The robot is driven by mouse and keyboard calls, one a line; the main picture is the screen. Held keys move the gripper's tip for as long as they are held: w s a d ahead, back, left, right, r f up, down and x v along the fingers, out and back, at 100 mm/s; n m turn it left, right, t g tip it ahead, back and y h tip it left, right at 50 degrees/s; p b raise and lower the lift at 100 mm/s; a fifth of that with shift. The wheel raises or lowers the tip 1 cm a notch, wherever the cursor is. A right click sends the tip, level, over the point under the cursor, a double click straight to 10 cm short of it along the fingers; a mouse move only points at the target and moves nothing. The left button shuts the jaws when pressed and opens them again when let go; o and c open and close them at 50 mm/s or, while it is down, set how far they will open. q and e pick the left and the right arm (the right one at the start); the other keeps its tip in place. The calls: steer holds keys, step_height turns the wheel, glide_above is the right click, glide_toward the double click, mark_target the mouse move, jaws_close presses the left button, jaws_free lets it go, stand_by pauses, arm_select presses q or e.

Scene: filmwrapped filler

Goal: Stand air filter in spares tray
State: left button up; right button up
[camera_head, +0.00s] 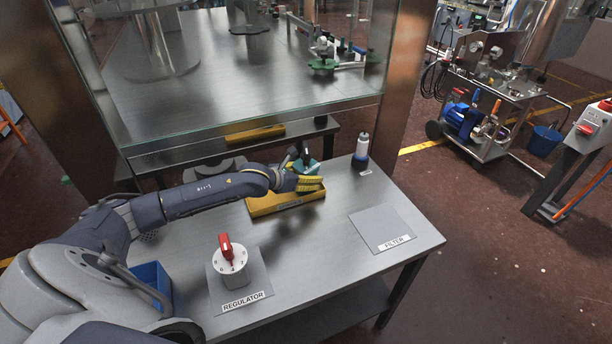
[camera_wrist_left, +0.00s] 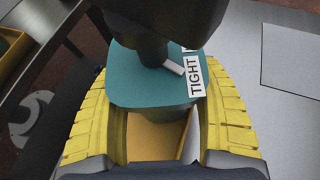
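The air filter seems to be the teal piece (camera_wrist_left: 145,85) with a dark upper part and a white "TIGHT" label, between my left gripper's fingers. In the head view, its teal side (camera_head: 308,167) shows beside the fingers. My left gripper (camera_head: 308,184) has yellow ribbed fingers, which lie against both sides of the teal piece and look shut on it. The spares tray, a yellow tray (camera_head: 262,208) with a front label, lies below the gripper. Whether the filter's base touches the tray floor is hidden. My right gripper is not in view.
A grey pad labelled FILTER (camera_head: 385,228) is empty at the right. A white regulator with a red knob (camera_head: 230,262) stands on the REGULATOR pad. A white-and-dark cylinder (camera_head: 361,150) stands at the back edge. A blue bin (camera_head: 150,280) is at the left.

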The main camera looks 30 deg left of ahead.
arm_select(q)
steer(key=shift+o, duration=1.1)
steer(key=shift+r, duration=0.15)
steer(key=v, duration=1.2)
